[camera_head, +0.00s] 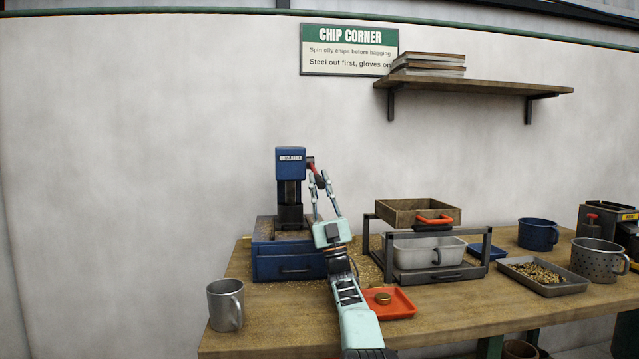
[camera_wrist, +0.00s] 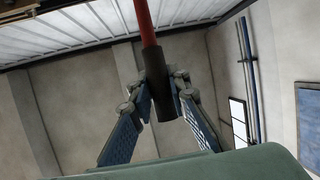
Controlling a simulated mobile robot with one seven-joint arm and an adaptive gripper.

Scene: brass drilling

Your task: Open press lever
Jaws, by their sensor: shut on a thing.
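The blue press (camera_head: 290,163) stands upright on a blue base with a drawer (camera_head: 288,265) at the left of the bench. Its lever (camera_head: 310,163) is a red rod with a dark grip, coming off the right side of the press head. My gripper (camera_head: 319,176) reaches up from below and is shut on the lever at its dark grip. In the wrist view the red lever rod (camera_wrist: 146,22) runs up from the dark grip (camera_wrist: 160,92), which sits between my two fingers (camera_wrist: 163,85). The press head is out of that view.
A metal mug (camera_head: 226,305) stands at the bench's left front. A red tray (camera_head: 390,308) with a brass piece lies right of my arm. A frame with a wooden sieve box (camera_head: 405,215) stands further right. A grey chip tray (camera_head: 545,288) and pots are beyond.

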